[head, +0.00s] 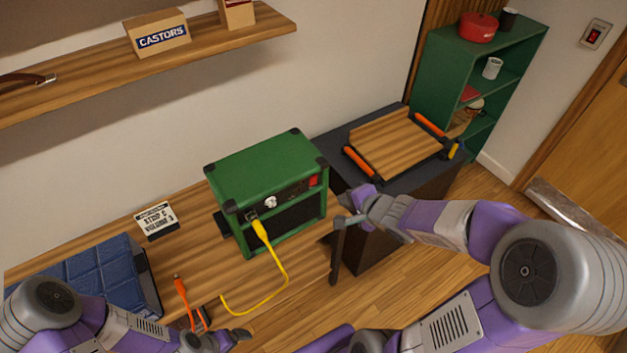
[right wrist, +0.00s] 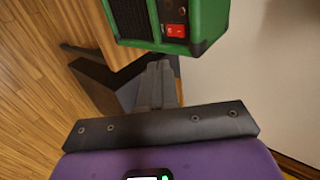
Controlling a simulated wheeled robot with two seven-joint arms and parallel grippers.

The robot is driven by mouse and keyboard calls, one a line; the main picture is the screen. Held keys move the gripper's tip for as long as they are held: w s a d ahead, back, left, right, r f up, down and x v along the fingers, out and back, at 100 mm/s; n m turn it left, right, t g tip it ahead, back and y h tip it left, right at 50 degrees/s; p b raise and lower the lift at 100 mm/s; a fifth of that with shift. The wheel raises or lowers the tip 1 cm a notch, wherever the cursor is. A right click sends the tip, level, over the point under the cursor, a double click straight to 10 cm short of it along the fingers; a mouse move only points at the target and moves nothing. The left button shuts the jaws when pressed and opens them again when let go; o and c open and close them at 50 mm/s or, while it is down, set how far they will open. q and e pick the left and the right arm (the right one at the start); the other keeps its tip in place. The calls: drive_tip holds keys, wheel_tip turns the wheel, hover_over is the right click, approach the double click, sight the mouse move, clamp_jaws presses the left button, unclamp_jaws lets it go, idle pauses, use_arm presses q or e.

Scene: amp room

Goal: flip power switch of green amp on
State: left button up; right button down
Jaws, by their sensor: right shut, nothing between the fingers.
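The green amp (head: 262,165) stands on the wooden bench, with a dark grille and a control panel on its front. Its red power switch (head: 313,181) is at the right end of the panel. In the right wrist view the amp (right wrist: 207,18) is at the top, with the red switch (right wrist: 175,30) near its corner. I cannot tell the switch's position. My right gripper (head: 340,222) is shut and empty, in front and to the right of the amp. Its fingers (right wrist: 158,80) point toward the amp, apart from the switch. My left gripper (head: 235,336) is low in the head view; its jaw state is unclear.
A yellow cable (head: 285,275) runs from the amp's front onto the bench. An orange cable (head: 181,291), a blue quilted item (head: 95,275) and a small sign (head: 156,220) lie left. A dark cabinet with a clamped wooden board (head: 395,143) stands right of the amp.

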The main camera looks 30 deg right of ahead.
use_arm(q)
drive_tip(key=shift+r, duration=0.1)
use_arm(e)
drive_tip(key=shift+w, duration=0.1)
idle(0.3)
drive_tip(key=b, duration=0.4)
approach(314, 181)
drive_tip(key=x, duration=0.5)
drive_tip(key=shift+s+f, duration=0.25)
use_arm(q)
drive_tip(key=shift+f, duration=2.15)
use_arm(e)
drive_tip(key=shift+w+r, duration=0.15)
drive_tip(key=shift+w, duration=0.4)
use_arm(q)
drive_tip(key=shift+r, duration=0.15)
